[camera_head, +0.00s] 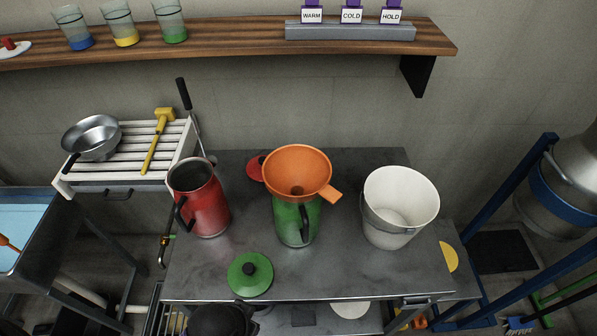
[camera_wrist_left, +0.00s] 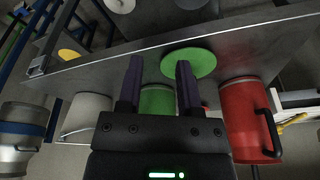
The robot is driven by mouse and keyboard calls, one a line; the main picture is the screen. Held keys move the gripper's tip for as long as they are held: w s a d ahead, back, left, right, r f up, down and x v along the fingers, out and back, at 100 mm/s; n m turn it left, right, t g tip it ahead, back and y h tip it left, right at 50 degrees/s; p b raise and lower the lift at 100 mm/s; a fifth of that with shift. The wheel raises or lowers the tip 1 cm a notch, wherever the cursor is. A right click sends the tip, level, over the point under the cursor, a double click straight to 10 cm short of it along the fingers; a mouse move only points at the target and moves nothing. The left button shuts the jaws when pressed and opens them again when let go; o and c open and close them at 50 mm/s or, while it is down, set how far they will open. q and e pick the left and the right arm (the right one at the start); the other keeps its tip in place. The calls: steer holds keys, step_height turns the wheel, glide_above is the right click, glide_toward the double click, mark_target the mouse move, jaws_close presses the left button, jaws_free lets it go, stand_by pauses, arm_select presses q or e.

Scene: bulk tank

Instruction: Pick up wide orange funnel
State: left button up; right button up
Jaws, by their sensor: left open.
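The wide orange funnel (camera_head: 297,172) sits in the mouth of a green jug (camera_head: 296,222) on the grey metal table, its tab pointing to the lower right. In the left wrist view, which looks upside down, the two dark fingers of my left gripper (camera_wrist_left: 160,85) are apart with nothing between the tips. The green jug (camera_wrist_left: 157,99) shows behind and between the fingers. The funnel cannot be seen in that view. My left gripper does not show in the head view, and my right gripper is in neither view.
A red jug (camera_head: 202,199) stands left of the green jug, and a white bucket (camera_head: 398,205) stands right. A green lid (camera_head: 250,274) lies near the table's front edge. A slatted rack (camera_head: 135,142) holds a pan and a yellow mallet. A wooden shelf (camera_head: 240,36) runs above.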

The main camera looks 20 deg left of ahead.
arm_select(q)
steer(key=w+r+t+p, duration=0.2)
steer(key=w+r+p, duration=0.15)
steer(key=r, duration=0.75)
steer(key=n+t+h, duration=0.2)
steer(key=n+t, duration=0.3)
steer(key=t, duration=0.4)
glide_toward(268, 169)
steer(key=shift+n, duration=0.4)
steer(key=b+x, duration=0.2)
steer(key=x, duration=0.8)
steer(key=shift+w+f, duration=0.15)
steer(key=shift+w, duration=0.05)
steer(key=shift+s+a, duration=0.1)
steer(key=shift+c, duration=0.6)
jaws_close()
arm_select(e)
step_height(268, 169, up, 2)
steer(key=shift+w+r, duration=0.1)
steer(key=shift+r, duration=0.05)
